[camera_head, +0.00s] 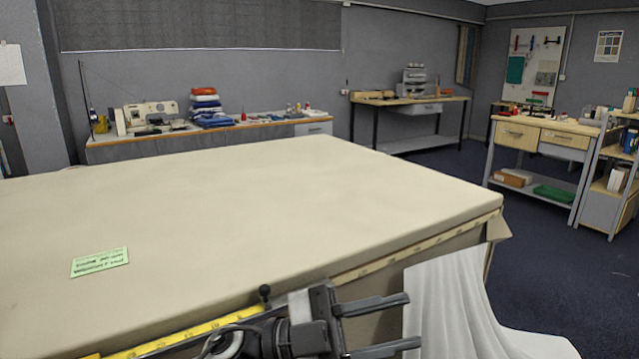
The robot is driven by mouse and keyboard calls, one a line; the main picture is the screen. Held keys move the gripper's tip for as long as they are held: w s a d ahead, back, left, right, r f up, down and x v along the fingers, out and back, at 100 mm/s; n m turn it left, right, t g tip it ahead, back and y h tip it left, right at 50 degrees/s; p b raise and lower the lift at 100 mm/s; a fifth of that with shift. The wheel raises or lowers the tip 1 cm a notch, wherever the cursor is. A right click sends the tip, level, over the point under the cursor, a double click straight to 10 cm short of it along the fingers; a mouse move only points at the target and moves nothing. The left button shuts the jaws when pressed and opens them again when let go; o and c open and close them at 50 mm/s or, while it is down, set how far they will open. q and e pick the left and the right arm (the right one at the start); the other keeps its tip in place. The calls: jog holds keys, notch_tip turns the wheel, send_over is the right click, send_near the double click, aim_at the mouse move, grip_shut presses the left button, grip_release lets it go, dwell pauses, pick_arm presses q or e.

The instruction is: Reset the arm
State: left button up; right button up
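My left gripper (412,320) is at the bottom centre of the head view, just off the near edge of the long cloth-covered table (250,215). Its two dark fingers point right and stand apart, with nothing between them. Behind the fingertips, a white cloth (455,310) hangs in folds by the table's right end and spreads toward the floor. My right gripper is not in view.
A green label (100,262) lies on the table's left part. A yellow measuring tape (190,331) runs along the near edge. The rest of the tabletop is bare. Benches with a sewing machine (152,116) and folded fabrics (207,107) stand behind.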

pick_arm(q)
jog(key=w+a+f+n+t+y, duration=0.4)
jog(key=a+f+n+t+y, duration=0.95)
jog(key=n+t, duration=0.7)
jog(key=s+a+f+n+g+y, duration=0.2)
jog(key=s+a+f+g, duration=0.2)
jog(key=f, duration=0.5)
jog(key=s+a+f+n+g+y, duration=0.2)
jog(key=s+a+f+g+y, duration=0.1)
jog(key=s+f, duration=0.5)
jog(key=shift+s+a+f+g, duration=0.25)
jog(key=shift+a+f+g, duration=0.2)
jog(key=shift+y, duration=0.25)
